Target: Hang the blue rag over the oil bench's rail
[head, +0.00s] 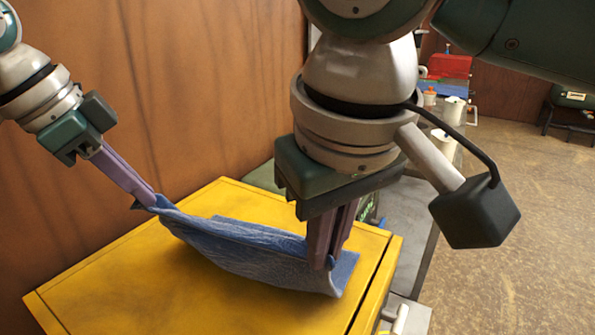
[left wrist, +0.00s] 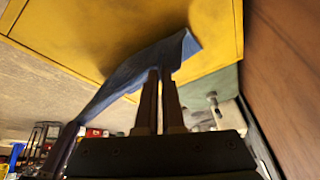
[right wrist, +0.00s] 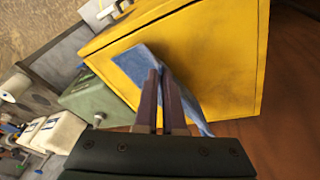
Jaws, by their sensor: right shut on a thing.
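The blue rag (head: 240,250) hangs in a shallow sag between my two grippers, just over a yellow cabinet top (head: 110,280). My left gripper (head: 150,200) is shut on its left end, and the rag also shows past those fingertips in the left wrist view (left wrist: 130,72). My right gripper (head: 325,262) points down and is shut on the rag's right end, which also shows in the right wrist view (right wrist: 140,68). A grey bench top (head: 408,205) runs behind the right arm. I cannot make out a rail for certain.
White containers (head: 443,145) and a red box (head: 450,66) stand further along the bench. A brown wall (head: 190,90) rises close behind the cabinet on the left. A green box (right wrist: 100,95) stands beside the cabinet. Open floor (head: 510,220) lies to the right.

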